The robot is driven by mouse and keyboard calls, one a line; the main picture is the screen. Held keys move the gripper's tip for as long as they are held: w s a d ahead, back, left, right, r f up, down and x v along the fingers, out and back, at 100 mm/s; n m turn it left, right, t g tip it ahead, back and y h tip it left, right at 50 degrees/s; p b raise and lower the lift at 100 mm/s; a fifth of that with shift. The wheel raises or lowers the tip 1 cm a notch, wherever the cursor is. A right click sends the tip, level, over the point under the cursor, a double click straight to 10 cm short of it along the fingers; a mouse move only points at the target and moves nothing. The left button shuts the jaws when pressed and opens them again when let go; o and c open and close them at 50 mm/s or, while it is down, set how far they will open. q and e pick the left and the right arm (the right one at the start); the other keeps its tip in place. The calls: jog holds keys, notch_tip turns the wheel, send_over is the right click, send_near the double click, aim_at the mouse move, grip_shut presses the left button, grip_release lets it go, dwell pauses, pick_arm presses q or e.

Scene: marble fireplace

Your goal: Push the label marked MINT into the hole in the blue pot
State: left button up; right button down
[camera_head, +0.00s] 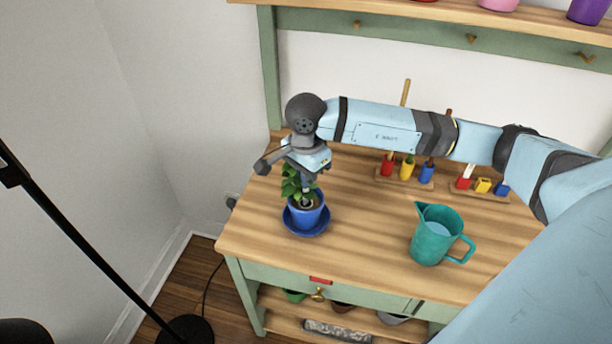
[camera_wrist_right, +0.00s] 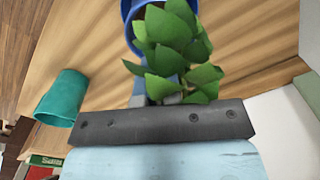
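The blue pot (camera_head: 306,218) with a green leafy plant stands on a blue saucer (camera_head: 292,228) at the left of the table. In the right wrist view, the pot (camera_wrist_right: 127,14) is at the top, with leaves (camera_wrist_right: 175,45) covering much of the grippers' surroundings. My right gripper (camera_head: 306,196) points down over the pot, close to its soil and leaves. A small pale piece shows at its tips, but I cannot tell whether it is the label or a fingertip. No MINT lettering is readable, and the pot's hole is hidden. My left gripper is not in view.
A teal pitcher (camera_head: 430,240) stands at the right front. Behind are a wooden rack (camera_head: 404,183) with red, yellow and blue holders and a second block rack (camera_head: 478,193). A shelf (camera_head: 440,20) runs above. The table between saucer and pitcher is clear.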

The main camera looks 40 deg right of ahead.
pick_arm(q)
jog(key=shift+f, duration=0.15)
pick_arm(e)
jog(key=shift+f, duration=0.1)
jog(key=c, duration=1.2)
grip_release()
jog(key=shift+c, duration=0.2)
jog(key=shift+r+p, duration=0.55)
jog(key=shift+r, duration=0.75)
jog(key=shift+r+p, duration=0.4)
jog(key=shift+r, duration=0.85)
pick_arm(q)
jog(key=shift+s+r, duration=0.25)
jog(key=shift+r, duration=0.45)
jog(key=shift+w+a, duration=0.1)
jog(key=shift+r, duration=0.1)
